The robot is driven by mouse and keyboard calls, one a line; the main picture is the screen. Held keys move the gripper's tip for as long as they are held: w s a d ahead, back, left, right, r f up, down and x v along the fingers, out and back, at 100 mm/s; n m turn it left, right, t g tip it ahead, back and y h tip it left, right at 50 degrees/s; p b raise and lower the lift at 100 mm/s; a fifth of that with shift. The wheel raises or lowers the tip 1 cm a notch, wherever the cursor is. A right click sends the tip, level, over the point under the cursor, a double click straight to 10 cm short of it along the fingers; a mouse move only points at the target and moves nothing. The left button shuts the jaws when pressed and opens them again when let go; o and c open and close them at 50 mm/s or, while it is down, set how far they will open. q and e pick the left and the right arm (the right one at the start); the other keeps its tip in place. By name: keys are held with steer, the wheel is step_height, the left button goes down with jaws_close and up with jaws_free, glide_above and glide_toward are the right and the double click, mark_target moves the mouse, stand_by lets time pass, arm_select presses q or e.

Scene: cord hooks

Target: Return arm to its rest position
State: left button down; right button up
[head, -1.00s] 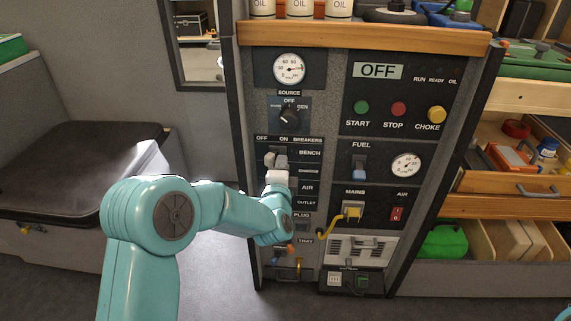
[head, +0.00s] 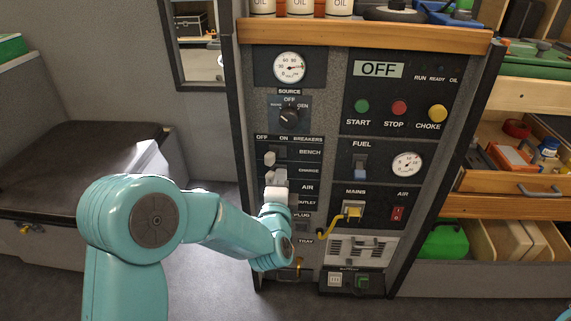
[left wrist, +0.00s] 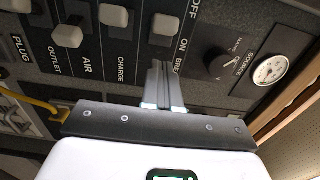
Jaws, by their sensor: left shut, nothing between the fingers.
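My left arm comes in from the left in the head view. Its gripper (head: 279,177) is in front of the breaker column, and its white body covers part of the lower breaker rows. In the left wrist view the two dark fingers (left wrist: 160,75) are pressed together with nothing between them. The bench breaker switch (head: 269,158) shows just above the gripper. In the left wrist view, several pale breaker switches, such as the air switch (left wrist: 68,36), lie left of or beyond the fingertips. I cannot tell whether the fingertips touch the panel. My right gripper is out of view.
The generator panel (head: 325,125) stands upright, with a source knob (head: 289,116) above the breakers and a yellow cable (head: 329,230) hanging lower down. Open drawers (head: 515,205) jut out on the right. A dark-topped bench (head: 70,165) is at the left.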

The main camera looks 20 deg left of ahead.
arm_select(q)
steer(key=shift+v, duration=1.2)
